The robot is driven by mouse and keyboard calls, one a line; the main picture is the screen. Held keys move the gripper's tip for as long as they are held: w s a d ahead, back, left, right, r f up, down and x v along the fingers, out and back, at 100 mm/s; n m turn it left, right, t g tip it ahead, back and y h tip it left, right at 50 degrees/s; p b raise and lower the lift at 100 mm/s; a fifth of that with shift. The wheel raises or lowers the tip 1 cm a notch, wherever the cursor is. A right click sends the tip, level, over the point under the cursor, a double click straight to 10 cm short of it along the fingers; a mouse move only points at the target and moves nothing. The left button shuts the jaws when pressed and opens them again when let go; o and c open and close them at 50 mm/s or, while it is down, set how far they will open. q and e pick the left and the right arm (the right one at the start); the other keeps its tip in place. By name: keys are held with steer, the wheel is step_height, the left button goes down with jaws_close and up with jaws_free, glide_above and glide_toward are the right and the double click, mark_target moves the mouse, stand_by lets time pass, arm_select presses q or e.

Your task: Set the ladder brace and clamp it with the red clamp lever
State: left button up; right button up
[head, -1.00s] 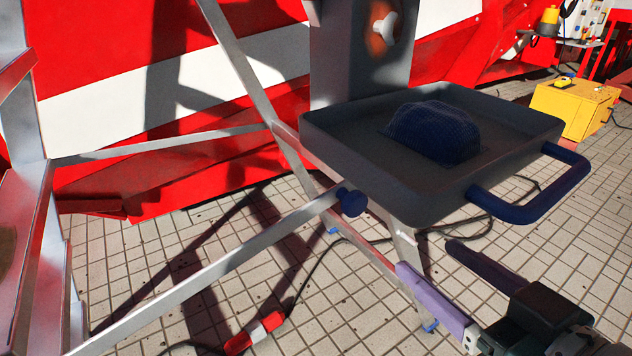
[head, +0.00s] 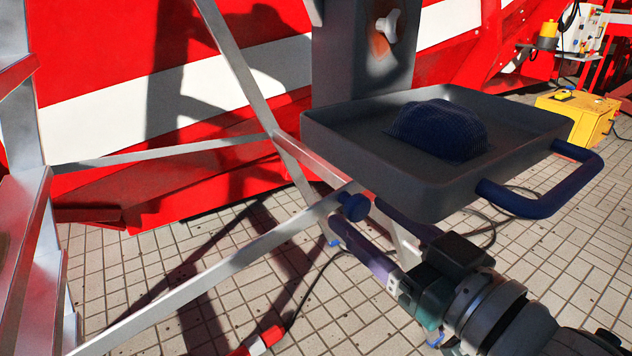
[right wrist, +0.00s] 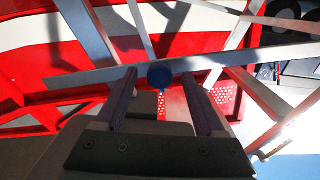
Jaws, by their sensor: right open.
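The ladder brace is a pale metal bar (head: 235,262) that slants up from the ladder (head: 35,200) at the left to a crossing strut. A dark blue round knob (head: 354,206) sits at its upper end; it also shows in the right wrist view (right wrist: 160,76). I see no red clamp lever in these frames. My right gripper (head: 360,216) is open and empty, just right of and below the knob. In the right wrist view its fingers (right wrist: 160,84) point at the knob, which appears between their tips. I cannot tell whether they touch it. My left gripper is out of view.
A dark tray (head: 345,160) with a blue handle (head: 545,200) and a dark blue cloth-like lump (head: 437,130) stands above my right gripper. A red-and-white plug (head: 258,342) with a black cable lies on the tiled floor. A yellow box (head: 578,112) stands at the back right.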

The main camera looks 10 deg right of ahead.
steer(key=shift+w, duration=0.15)
jaws_close()
stand_by(0.5)
stand_by(0.9)
